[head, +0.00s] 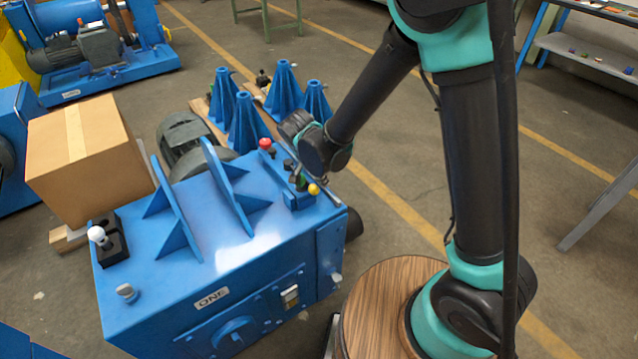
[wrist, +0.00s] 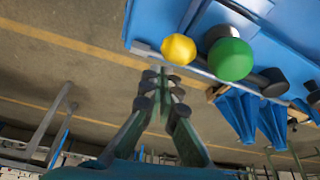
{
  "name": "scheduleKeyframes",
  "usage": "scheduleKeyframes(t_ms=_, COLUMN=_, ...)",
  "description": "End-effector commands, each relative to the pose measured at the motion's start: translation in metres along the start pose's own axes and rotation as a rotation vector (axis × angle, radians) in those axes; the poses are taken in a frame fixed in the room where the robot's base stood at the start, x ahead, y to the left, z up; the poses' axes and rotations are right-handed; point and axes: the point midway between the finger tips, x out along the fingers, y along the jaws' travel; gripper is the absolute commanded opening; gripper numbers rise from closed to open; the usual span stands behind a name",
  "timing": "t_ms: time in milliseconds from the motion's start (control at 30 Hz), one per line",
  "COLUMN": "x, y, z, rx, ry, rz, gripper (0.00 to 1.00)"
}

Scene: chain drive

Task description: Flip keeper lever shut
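The blue machine housing (head: 225,270) stands in front of me. On its right end in the head view is a yellow ball knob (head: 313,189), with a green part (head: 299,183) beside it. In the wrist view a yellow ball (wrist: 178,49) and a green ball (wrist: 230,60) sit side by side at the machine's edge. No label shows which is the keeper lever. In the head view my gripper is above the machine's right end, partly hiding the fittings there.
A red button (head: 265,143) and upright blue plates (head: 235,185) rise from the housing. A white-knobbed lever (head: 98,236) is at its left end. A cardboard box (head: 85,150) stands to the left, blue cones (head: 247,125) behind.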

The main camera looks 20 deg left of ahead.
Motion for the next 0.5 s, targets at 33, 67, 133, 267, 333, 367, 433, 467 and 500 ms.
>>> scheduleKeyframes(t_ms=33, x=0.002, y=0.001, z=-0.011, rx=0.005, ry=0.002, rz=0.001, gripper=0.0)
scheduleKeyframes(t_ms=67, x=0.003, y=0.001, z=-0.017, rx=0.006, ry=0.003, rz=0.001, gripper=0.0)
scheduleKeyframes(t_ms=133, x=0.006, y=0.002, z=-0.031, rx=0.007, ry=0.005, rz=0.002, gripper=0.0)
scheduleKeyframes(t_ms=267, x=-0.019, y=-0.001, z=-0.029, rx=0.001, ry=0.006, rz=0.0, gripper=0.0)
scheduleKeyframes(t_ms=333, x=-0.032, y=-0.002, z=-0.029, rx=0.002, ry=0.007, rz=0.0, gripper=0.0)
scheduleKeyframes(t_ms=367, x=-0.037, y=-0.003, z=-0.03, rx=0.002, ry=0.007, rz=0.0, gripper=0.0)
scheduleKeyframes(t_ms=433, x=-0.051, y=-0.004, z=-0.03, rx=0.002, ry=0.007, rz=0.001, gripper=0.0)
scheduleKeyframes(t_ms=467, x=-0.056, y=-0.005, z=-0.03, rx=0.002, ry=0.007, rz=0.001, gripper=0.0)
scheduleKeyframes(t_ms=500, x=-0.062, y=-0.006, z=-0.03, rx=0.002, ry=0.007, rz=0.001, gripper=0.0)
